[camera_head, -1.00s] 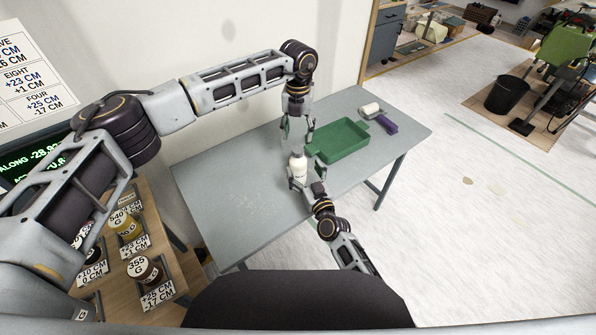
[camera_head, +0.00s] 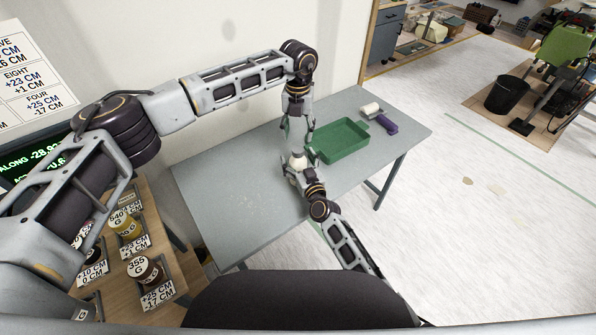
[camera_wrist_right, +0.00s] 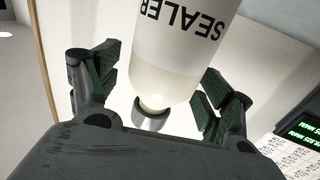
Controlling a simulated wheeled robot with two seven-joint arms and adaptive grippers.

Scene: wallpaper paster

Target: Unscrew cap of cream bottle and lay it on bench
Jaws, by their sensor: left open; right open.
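The cream bottle (camera_head: 298,160) stands on the grey bench and is mostly hidden behind my right gripper in the head view. The right wrist view shows the bottle (camera_wrist_right: 185,50) closely, with "SEALER" printed upside down. Its tapered end carries a small grey cap (camera_wrist_right: 151,115), close to my right gripper's palm. My right gripper (camera_wrist_right: 158,90) is open, with its green-padded fingers on either side of the bottle and apparent gaps beside it. In the head view it sits at the bottle (camera_head: 297,170). My left gripper (camera_head: 297,140) is open just behind and above the bottle.
A green tray (camera_head: 340,141) lies right of the bottle on the bench (camera_head: 225,190). A roller with a white head and purple part (camera_head: 385,123) lies beyond it. The bench's left and front areas are clear. Labelled jars stand on a wooden table (camera_head: 185,255) at lower left.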

